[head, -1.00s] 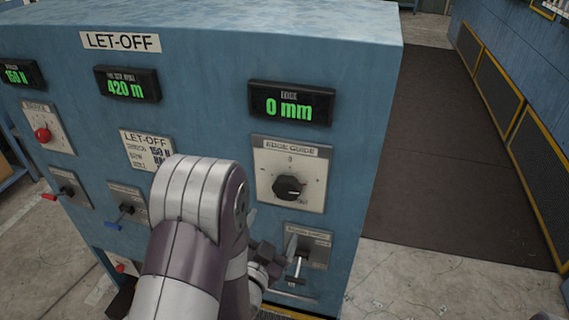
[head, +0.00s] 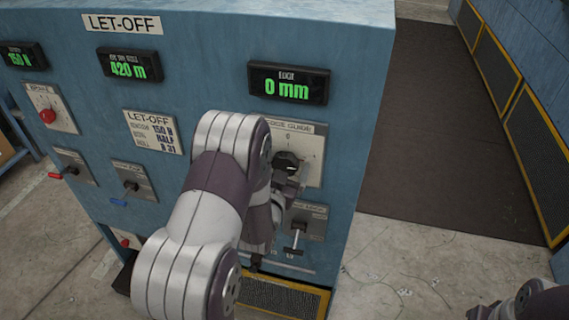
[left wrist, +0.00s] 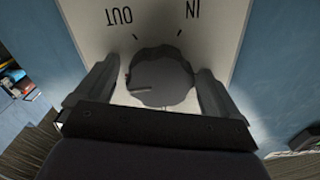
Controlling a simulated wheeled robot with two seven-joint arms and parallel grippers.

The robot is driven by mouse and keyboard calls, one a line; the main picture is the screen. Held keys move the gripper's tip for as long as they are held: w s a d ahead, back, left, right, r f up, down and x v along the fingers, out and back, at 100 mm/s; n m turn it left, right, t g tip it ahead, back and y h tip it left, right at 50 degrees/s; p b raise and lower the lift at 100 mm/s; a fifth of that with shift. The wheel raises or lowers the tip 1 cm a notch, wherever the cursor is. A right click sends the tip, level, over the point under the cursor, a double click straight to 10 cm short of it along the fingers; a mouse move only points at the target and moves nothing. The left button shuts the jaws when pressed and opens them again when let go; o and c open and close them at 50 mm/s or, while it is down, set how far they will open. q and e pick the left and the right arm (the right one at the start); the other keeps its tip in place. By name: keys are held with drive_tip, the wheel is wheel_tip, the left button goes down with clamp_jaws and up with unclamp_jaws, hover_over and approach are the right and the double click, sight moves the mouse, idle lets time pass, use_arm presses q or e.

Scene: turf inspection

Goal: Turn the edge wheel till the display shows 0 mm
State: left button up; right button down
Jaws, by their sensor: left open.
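The edge display (head: 288,84) on the blue let-off cabinet reads 0 mm in green. Below it is the edge guide plate (head: 312,152), with the black edge wheel (head: 288,162) partly hidden by my left arm. In the left wrist view, the wheel (left wrist: 161,78) sits between the two fingers of my left gripper (left wrist: 158,88), with a gap on each side. The words OUT and IN show upside down above it. The left gripper is open around the wheel. Part of my right arm shows at the lower right of the head view; its gripper cannot be made out.
Other displays read 150 N (head: 22,57) and 420 m (head: 128,65). A red knob (head: 47,115), a red-handled lever (head: 62,174), a blue-handled lever (head: 122,200) and a T-handle (head: 296,240) stick out of the cabinet front. Open floor lies to the right.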

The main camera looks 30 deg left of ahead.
use_arm(q)
drive_tip(key=c, duration=1)
drive_tip(key=shift+f+n+b, duration=0.2)
drive_tip(key=shift+n+b, duration=0.1)
drive_tip(key=shift+b, duration=0.3)
drive_tip(key=shift+r, duration=0.25)
drive_tip(key=o, duration=1)
drive_tip(key=shift+s, duration=0.1)
drive_tip(key=b+v, duration=0.2)
drive_tip(key=v, duration=1)
drive_tip(key=shift+s+b, duration=0.35)
